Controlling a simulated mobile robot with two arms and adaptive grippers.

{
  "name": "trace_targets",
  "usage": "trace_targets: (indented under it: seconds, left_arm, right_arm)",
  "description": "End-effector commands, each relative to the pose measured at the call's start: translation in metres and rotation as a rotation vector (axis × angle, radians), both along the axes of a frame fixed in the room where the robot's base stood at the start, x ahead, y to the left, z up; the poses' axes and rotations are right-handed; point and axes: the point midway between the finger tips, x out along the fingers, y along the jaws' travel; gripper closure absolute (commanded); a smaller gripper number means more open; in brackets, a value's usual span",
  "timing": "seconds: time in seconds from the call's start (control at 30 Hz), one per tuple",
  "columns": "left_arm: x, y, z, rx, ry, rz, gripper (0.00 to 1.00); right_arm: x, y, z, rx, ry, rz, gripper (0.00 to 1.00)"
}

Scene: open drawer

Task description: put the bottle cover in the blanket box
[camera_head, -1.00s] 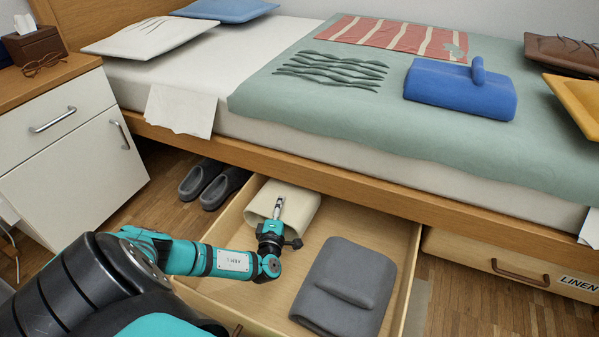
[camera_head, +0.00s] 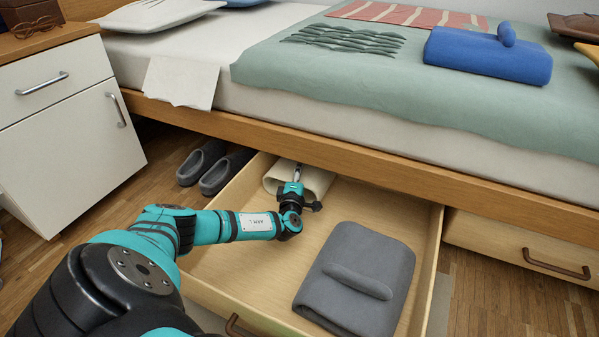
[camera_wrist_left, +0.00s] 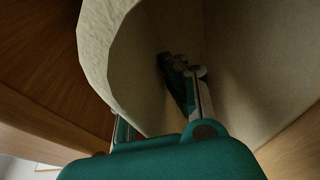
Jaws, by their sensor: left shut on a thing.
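A cream, soft, open-ended piece, likely the bottle cover (camera_head: 319,181), lies at the back of the open wooden drawer (camera_head: 262,268) under the bed. My left gripper (camera_head: 297,172) reaches down to it and is shut on it. In the left wrist view the cream cloth (camera_wrist_left: 108,42) fills the upper middle, with a finger (camera_wrist_left: 203,95) against its inner side. The fingertips are partly hidden by the cloth. No container in view is marked as the blanket box, so I cannot tell which it is. My right gripper is not in view.
A folded grey piece (camera_head: 375,262) with a raised roll lies in the drawer's right part. Grey slippers (camera_head: 216,167) stand left of the drawer. A blue block-like piece (camera_head: 480,55) lies on the bed (camera_head: 300,85). A shut drawer (camera_head: 510,250) is at the right.

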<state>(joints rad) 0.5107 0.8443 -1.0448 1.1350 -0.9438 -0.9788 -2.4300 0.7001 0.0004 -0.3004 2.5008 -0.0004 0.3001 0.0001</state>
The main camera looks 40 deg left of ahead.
Motion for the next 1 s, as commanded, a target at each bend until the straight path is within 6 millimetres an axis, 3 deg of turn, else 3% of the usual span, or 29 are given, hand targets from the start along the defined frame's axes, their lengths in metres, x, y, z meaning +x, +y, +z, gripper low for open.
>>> trace_targets:
  seconds: [0.37,0.4,0.57,0.87,1.0]
  left_arm:
    - [0.0,0.0,-0.004,0.0,-0.001,0.001,1.0]
    - [0.0,0.0,-0.003,-0.001,-0.001,0.0,0.88]
    - [0.0,0.0,-0.003,0.0,-0.001,0.0,0.7]
    - [0.0,0.0,0.0,0.001,-0.001,0.0,0.7]
    - [-0.014,-0.01,0.002,-0.002,0.003,-0.002,0.7]
  right_arm:
    - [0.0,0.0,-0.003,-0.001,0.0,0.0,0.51]
    - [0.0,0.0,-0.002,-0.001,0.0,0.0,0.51]
    - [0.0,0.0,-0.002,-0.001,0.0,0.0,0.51]
    - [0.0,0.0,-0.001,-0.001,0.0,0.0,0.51]
    - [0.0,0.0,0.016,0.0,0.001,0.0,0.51]
